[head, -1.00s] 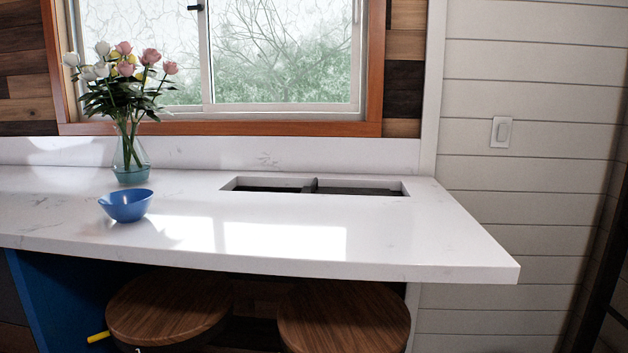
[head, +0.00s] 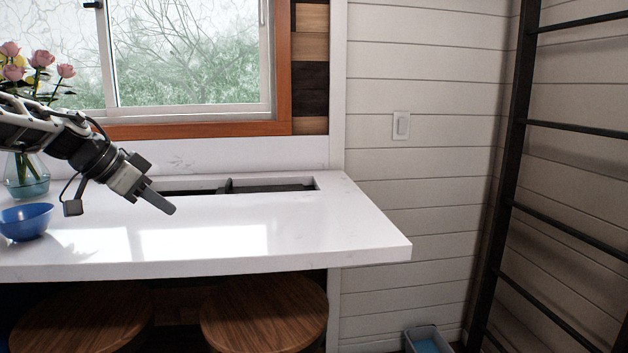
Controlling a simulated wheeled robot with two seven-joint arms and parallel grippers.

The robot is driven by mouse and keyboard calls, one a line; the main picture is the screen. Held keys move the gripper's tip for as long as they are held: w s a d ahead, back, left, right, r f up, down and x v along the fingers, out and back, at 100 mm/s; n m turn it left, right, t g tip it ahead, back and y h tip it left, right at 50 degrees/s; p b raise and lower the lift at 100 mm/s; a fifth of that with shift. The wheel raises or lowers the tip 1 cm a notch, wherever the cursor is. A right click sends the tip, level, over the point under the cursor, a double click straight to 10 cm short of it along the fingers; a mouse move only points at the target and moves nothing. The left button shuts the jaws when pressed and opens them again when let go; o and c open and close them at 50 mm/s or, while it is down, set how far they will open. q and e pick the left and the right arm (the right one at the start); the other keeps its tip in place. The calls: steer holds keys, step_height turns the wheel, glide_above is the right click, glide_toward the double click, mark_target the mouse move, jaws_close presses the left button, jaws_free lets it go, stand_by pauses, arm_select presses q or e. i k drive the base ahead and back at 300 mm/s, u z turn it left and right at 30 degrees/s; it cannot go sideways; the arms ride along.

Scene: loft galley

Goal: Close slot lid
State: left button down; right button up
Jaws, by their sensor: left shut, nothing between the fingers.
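The slot (head: 268,186) is a dark rectangular recess in the white countertop (head: 330,225). A divider splits it into two compartments. Its right part shows a dark grey surface; I cannot tell whether that is the lid or the slot's floor. My left gripper (head: 168,208) comes in from the left, shut and empty, with its fingertips pointing down and to the right. In the picture it overlaps the counter just in front of the slot's left part and hides some of that end. I cannot tell if it touches the counter. My right gripper is not in view.
A blue bowl (head: 25,221) and a glass vase of flowers (head: 28,178) stand on the counter at the left, near my left arm. Two wooden stools (head: 265,315) are under the counter. A dark ladder (head: 505,200) stands at the right. The counter's right part is clear.

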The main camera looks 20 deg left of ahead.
mark_target(229, 190)
steer(key=z, duration=3)
steer(key=k, duration=2.35)
steer(key=u, duration=1.85)
steer(key=i, duration=1)
